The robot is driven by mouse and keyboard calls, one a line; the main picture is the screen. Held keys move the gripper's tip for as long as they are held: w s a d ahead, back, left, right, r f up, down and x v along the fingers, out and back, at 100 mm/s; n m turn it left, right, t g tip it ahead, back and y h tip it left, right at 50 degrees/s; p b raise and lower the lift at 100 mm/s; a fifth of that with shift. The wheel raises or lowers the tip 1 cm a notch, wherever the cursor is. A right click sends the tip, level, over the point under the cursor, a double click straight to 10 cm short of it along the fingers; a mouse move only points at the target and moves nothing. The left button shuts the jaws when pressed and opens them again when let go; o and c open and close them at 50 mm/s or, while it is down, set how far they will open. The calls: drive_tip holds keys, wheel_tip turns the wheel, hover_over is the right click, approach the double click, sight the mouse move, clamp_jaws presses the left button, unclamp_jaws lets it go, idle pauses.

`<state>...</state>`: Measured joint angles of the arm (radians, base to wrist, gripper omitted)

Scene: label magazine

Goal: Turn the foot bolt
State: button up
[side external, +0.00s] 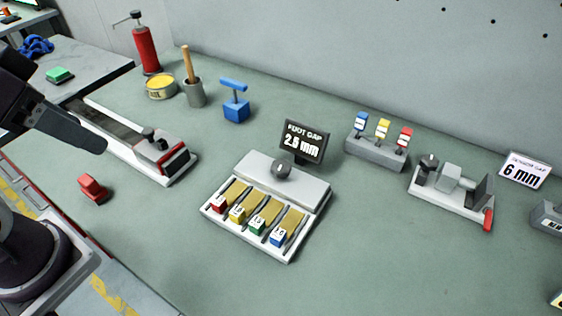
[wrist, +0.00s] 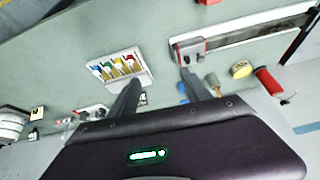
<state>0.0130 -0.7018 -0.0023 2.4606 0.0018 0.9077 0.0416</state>
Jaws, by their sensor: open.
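A white label magazine (side external: 300,187) stands mid-bench, with a dark round knob (side external: 281,168) on its raised back; this looks like the foot bolt. A black sign (side external: 304,141) behind it reads "FOOT GAP 2.5 mm". The magazine also shows upper left of centre in the wrist view (wrist: 143,79), where I cannot make out the knob clearly. My gripper (side external: 88,138) is at the left of the side view, well away from the magazine. In the wrist view, my gripper (wrist: 160,77) has its two fingers apart with nothing between them.
Four lanes hold coloured numbered blocks. A long rail fixture (side external: 172,160) and red block (side external: 93,189) stand left. Behind are a red pump bottle (side external: 146,50), yellow tin (side external: 161,87) and blue-handled block (side external: 236,108). A sensor fixture (side external: 450,190) stands right. Bench before the magazine is clear.

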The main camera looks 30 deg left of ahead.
drive_tip(key=w+d+r+m+g, duration=0.25)
drive_tip(key=w+m, duration=0.25)
drive_tip(key=w, duration=0.3)
drive_tip(key=m+g, duration=0.3)
drive_tip(key=m, duration=1)
hover_over(282, 166)
wheel_tip(282, 166, down, 13)
drive_tip(key=shift+a+f, duration=0.1)
drive_tip(key=shift+f, duration=0.1)
wheel_tip(282, 166, down, 7)
drive_tip(key=shift+r, duration=0.15)
drive_tip(key=shift+f, duration=0.25)
clamp_jaws()
